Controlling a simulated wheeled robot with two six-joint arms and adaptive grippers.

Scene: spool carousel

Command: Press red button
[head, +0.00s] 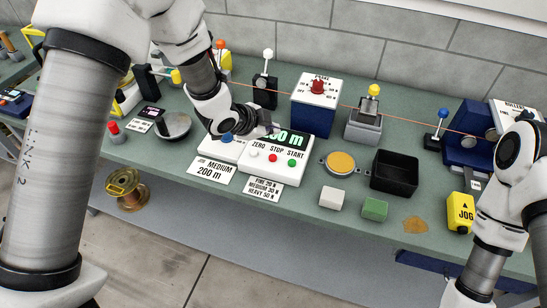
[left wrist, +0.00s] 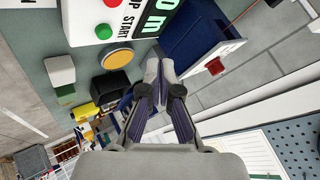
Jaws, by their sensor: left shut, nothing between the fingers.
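A white counter box (head: 290,172) with a green display stands on the bench. Its front has a white ZERO button, a red STOP button (head: 272,158) and a green START button (head: 292,162). The red STOP button also shows at the top edge of the left wrist view (left wrist: 112,2). A blue box (head: 313,118) behind has a red knob (head: 318,87) on its white top, seen also in the left wrist view (left wrist: 215,66). My left gripper (head: 272,128) is shut and empty, above the back of the counter box, apart from both red parts. My right gripper is out of view.
Label cards (head: 263,189) lie before the counter box. A yellow-topped round dish (head: 341,163), a black tray (head: 396,172) and white and green blocks (head: 375,209) stand to its right. A thin orange line runs across behind. The bench front near the blocks has free room.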

